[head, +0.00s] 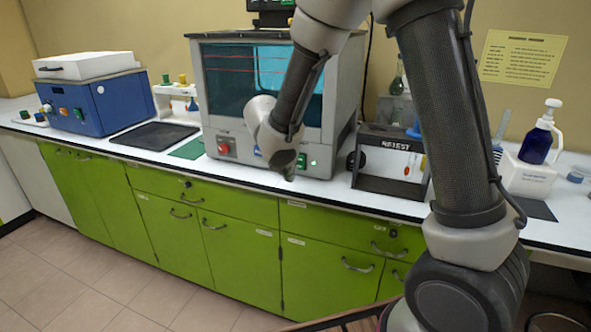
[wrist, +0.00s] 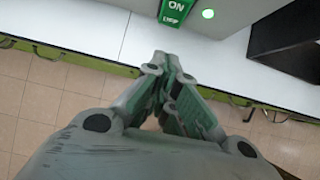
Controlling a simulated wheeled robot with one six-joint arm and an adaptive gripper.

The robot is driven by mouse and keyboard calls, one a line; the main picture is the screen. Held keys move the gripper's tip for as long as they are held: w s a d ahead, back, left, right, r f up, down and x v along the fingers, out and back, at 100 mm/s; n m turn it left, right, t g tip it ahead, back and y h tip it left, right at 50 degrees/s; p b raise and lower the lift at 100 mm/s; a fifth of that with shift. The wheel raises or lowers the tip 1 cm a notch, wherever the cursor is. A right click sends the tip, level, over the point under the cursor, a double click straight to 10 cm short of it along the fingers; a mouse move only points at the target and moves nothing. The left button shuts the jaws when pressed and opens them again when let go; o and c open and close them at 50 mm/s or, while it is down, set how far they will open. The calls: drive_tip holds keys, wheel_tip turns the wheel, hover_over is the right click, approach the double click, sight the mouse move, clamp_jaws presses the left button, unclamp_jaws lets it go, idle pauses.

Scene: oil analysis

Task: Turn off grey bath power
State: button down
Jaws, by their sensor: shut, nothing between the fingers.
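The grey bath (head: 345,105) is a grey cabinet with a teal glass front on the white bench. On its lower front is a green power switch (head: 301,161) with a lit green lamp (head: 314,163) to its right. My gripper (head: 289,176) is shut and empty, just in front of the bench edge and slightly below the switch. In the wrist view its fingertips (wrist: 162,60) point toward the switch, apart from it.
A red button (head: 224,149) is on the bath's lower left front. A black-framed test stand (head: 372,182) stands close to the right. A blue instrument (head: 95,100) and dark mat (head: 155,135) lie left. Green cabinets (head: 240,255) with handles are below the bench.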

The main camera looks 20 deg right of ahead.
sight(300, 163)
drive_tip(key=shift+w+d+f, duration=0.25)
drive_tip(key=shift+w+d, duration=0.2)
drive_tip(key=shift+w, duration=0.15)
drive_tip(key=shift+w+d+f, duration=0.3)
drive_tip(key=shift+w+d, duration=0.1)
drive_tip(key=shift+w, duration=0.2)
drive_tip(key=shift+w+d+f, duration=0.25)
drive_tip(key=shift+w+d, duration=0.2)
drive_tip(key=shift+w, duration=0.15)
drive_tip(key=shift+w+d+f, duration=0.25)
drive_tip(key=shift+r, duration=0.9)
